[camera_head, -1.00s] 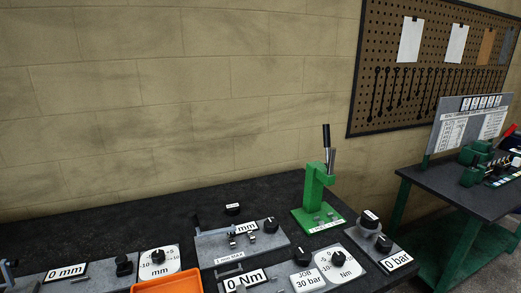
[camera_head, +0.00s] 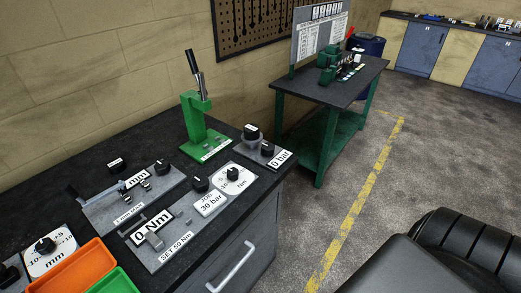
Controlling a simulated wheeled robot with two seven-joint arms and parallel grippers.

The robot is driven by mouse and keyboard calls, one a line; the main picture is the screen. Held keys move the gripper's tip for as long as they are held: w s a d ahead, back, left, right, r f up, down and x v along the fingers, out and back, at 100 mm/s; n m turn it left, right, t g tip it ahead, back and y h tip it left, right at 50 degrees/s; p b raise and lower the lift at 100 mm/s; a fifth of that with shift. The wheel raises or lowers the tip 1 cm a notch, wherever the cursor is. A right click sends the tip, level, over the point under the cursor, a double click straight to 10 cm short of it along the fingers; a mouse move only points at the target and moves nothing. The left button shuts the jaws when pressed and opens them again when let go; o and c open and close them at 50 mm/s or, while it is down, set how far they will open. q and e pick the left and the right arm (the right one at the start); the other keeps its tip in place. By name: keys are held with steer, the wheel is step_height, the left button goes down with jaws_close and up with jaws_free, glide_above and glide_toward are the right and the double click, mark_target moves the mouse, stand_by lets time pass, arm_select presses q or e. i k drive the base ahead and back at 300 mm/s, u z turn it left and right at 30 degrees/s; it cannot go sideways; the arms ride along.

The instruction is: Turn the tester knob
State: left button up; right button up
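Several black knobs stand on the dark bench; the frames do not show which one is the tester knob. At the bench's right end a grey plate has a "0 bar" label (camera_head: 281,158), a knob (camera_head: 267,148) and a wider round knob (camera_head: 251,132). Left of it is a white dial marked in Nm with a black knob (camera_head: 232,174). A "JOB 30 bar" card (camera_head: 210,203) lies beside it, with another black knob (camera_head: 200,184) behind. A grey plate reads "0 Nm" (camera_head: 152,223) and "SET 50 Nm". Neither gripper is in view.
A green press (camera_head: 200,122) with an upright lever stands behind the knobs. An orange tray (camera_head: 80,268) and a green tray (camera_head: 113,282) are at the front left. A green workbench (camera_head: 325,93) stands beyond a gap. Open floor with a yellow line (camera_head: 355,205) is on the right.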

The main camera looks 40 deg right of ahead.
mark_target(268, 148)
steer(key=u, duration=1.75)
steer(key=k, duration=0.8)
steer(key=z, duration=1.15)
